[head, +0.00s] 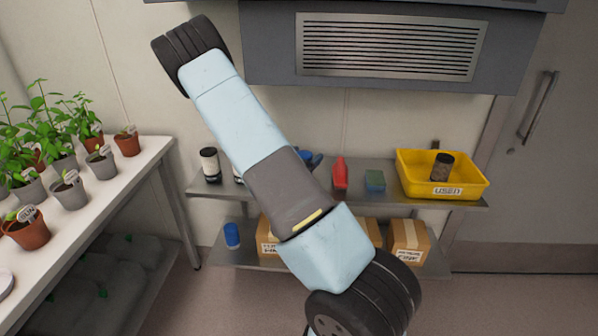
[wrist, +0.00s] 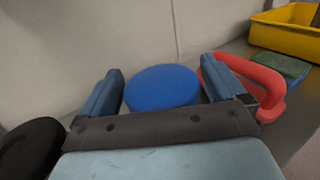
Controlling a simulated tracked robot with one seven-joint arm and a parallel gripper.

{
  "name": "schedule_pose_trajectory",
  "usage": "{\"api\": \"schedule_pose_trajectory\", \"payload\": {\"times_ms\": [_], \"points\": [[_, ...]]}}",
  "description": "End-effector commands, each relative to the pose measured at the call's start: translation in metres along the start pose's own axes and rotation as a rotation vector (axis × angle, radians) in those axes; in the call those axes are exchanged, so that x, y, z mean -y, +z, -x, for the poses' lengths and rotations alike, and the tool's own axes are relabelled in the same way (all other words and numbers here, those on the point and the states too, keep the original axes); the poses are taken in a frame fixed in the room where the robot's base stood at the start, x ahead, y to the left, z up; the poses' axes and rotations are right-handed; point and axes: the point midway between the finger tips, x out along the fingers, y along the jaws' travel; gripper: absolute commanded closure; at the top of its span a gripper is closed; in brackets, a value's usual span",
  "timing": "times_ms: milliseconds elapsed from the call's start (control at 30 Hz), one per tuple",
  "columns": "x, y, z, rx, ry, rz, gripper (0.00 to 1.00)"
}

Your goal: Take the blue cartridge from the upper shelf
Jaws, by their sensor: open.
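The blue cartridge (wrist: 162,88) shows its round blue top in the wrist view, on the upper shelf (head: 358,201). My gripper (wrist: 162,72) is open, with one blue finger on each side of the cartridge. A gap shows at the left finger; the right finger is close to the cartridge, and I cannot tell whether they touch. The cartridge's lower part is hidden behind my gripper's dark palm bar. In the head view my arm covers most of this spot, and only a small patch of dark blue shows beside it.
A red-handled object (head: 340,173) stands close right of my right finger. Beyond it are a green-topped blue block (head: 375,181) and a yellow bin (head: 412,184). A black-lidded jar (head: 209,165) is at left. Another blue cylinder (head: 232,235) and boxes (head: 409,240) occupy the lower shelf.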

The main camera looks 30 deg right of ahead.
Motion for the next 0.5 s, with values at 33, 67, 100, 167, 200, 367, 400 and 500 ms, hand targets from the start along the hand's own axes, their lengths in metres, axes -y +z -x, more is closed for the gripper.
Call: {"api": "schedule_pose_trajectory", "payload": {"times_ms": [33,67,100,167,200,367,400,500], "points": [[0.0001,-0.0001,-0.0013,0.000,0.000,0.000,0.03],[0.0000,-0.0001,-0.0013,0.000,0.000,0.000,0.03],[0.0000,-0.0001,-0.0011,0.000,0.000,0.001,0.03],[0.0000,-0.0001,-0.0010,0.000,0.000,0.001,0.03],[0.0000,0.0000,-0.0009,0.000,0.000,0.001,0.04],[0.0000,0.0000,-0.0007,0.000,0.000,0.001,0.20],[0.0000,0.0000,-0.0007,0.000,0.000,0.001,0.23],[0.0000,0.0000,-0.0006,0.000,0.000,0.001,0.33]]}}
